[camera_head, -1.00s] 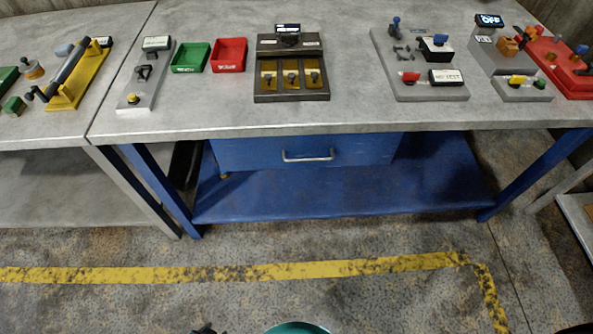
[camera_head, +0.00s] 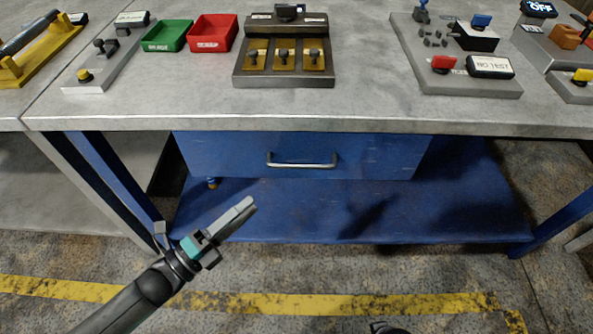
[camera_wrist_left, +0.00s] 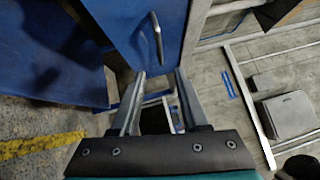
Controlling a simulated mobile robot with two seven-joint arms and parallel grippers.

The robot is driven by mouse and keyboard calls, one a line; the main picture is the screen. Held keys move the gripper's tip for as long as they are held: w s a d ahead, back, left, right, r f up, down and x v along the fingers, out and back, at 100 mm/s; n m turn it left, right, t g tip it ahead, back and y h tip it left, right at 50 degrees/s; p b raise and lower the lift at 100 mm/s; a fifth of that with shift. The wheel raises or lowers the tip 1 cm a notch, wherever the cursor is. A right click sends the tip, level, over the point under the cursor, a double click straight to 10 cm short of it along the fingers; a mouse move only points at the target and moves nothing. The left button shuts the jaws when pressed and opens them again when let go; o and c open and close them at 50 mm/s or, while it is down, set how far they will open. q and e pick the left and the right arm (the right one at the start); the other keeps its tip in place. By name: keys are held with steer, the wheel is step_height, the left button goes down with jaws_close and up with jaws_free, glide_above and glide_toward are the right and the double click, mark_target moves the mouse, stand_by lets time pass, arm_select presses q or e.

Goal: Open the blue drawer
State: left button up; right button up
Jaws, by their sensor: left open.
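The blue drawer (camera_head: 225,153) hangs under the grey workbench top and looks closed in the head view. A silver bar handle (camera_head: 302,164) is on the middle of its front. My left gripper (camera_head: 243,210) is open and empty, below and to the left of the handle, and apart from it. In the left wrist view the drawer front (camera_wrist_left: 125,30) and its handle (camera_wrist_left: 157,38) show just beyond the fingertips of my left gripper (camera_wrist_left: 160,73), with nothing between the fingers.
A blue lower shelf (camera_head: 440,215) lies under the drawer. A blue table leg (camera_head: 110,175) stands left of the drawer. Green (camera_head: 167,36) and red (camera_head: 212,34) trays and several fixtures sit on the benchtop (camera_head: 370,115). A yellow line (camera_head: 330,304) marks the floor in front.

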mark_target(297, 164)
arm_select(q)
steer(key=shift+b+x, duration=1.4)
steer(key=shift+x, duration=5.95)
arm_select(e)
step_height(297, 164, up, 5)
steer(key=w+a, duration=0.2)
steer(key=w, duration=0.1)
steer(key=shift+a+r, duration=0.15)
steer(key=shift+r, duration=0.05)
arm_select(q)
steer(key=shift+a, duration=0.1)
steer(key=shift+c, duration=0.3)
jaws_close()
